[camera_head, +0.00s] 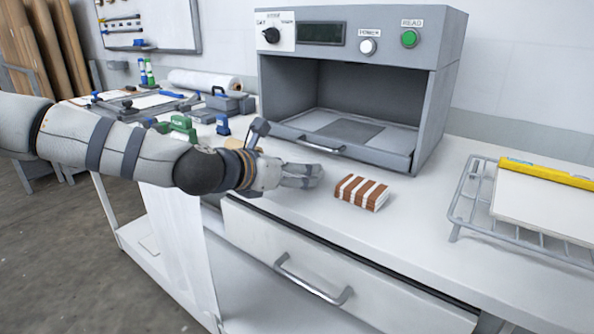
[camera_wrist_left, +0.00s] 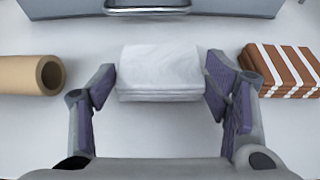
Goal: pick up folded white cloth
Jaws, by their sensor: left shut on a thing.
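The folded white cloth (camera_wrist_left: 160,72) lies between the two fingers of my left gripper (camera_wrist_left: 160,86) in the left wrist view. The fingers press on its left and right sides. It is a small stacked pad with layered edges. In the head view my left gripper (camera_head: 303,177) is low over the white counter, in front of the press opening, and the cloth is mostly hidden there by the fingers. I cannot tell whether the cloth touches the counter. My right gripper is not in view.
A brown-and-white striped stack (camera_head: 362,192) sits just right of my left gripper. A tan roll (camera_wrist_left: 32,75) lies to its left in the wrist view. The grey press (camera_head: 440,110) with its handled tray (camera_head: 322,143) stands behind. A wire rack (camera_head: 470,190) is at the right.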

